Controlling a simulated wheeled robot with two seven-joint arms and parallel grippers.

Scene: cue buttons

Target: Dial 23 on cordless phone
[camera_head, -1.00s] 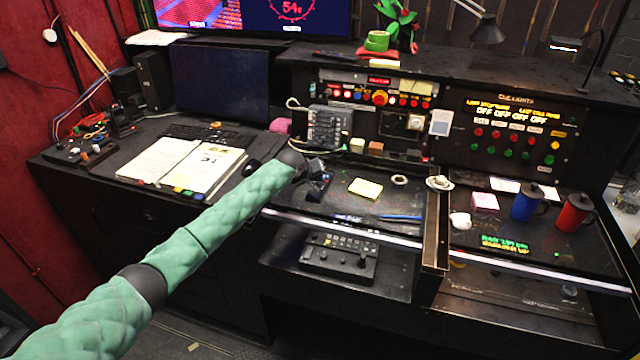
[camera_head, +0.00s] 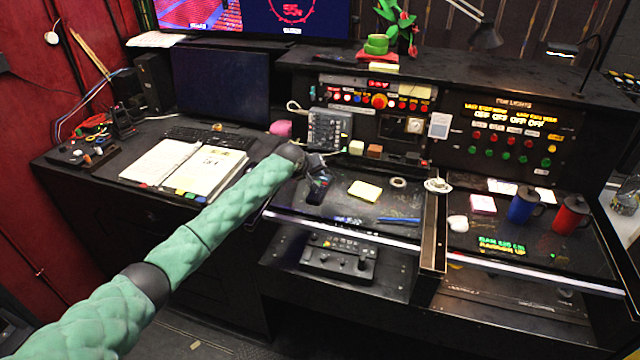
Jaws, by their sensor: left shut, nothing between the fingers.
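A dark handset with small keys, which looks like the cordless phone (camera_head: 318,190), lies on the desk left of the yellow note pad. My left arm reaches in from the lower left. My left gripper (camera_head: 318,167) is small and dark at the end of the arm, shut and empty, at the far end of the handset and close over it. I cannot tell whether the fingertips touch the keys. The digits on the keys are too small to read. My right gripper is not in view.
A grey button panel (camera_head: 328,128) stands just behind the gripper. A yellow note pad (camera_head: 365,190), a tape roll (camera_head: 398,182) and blue pens (camera_head: 400,220) lie to the right. Blue (camera_head: 522,207) and red (camera_head: 571,214) mugs stand farther right. An open binder (camera_head: 212,168) lies left.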

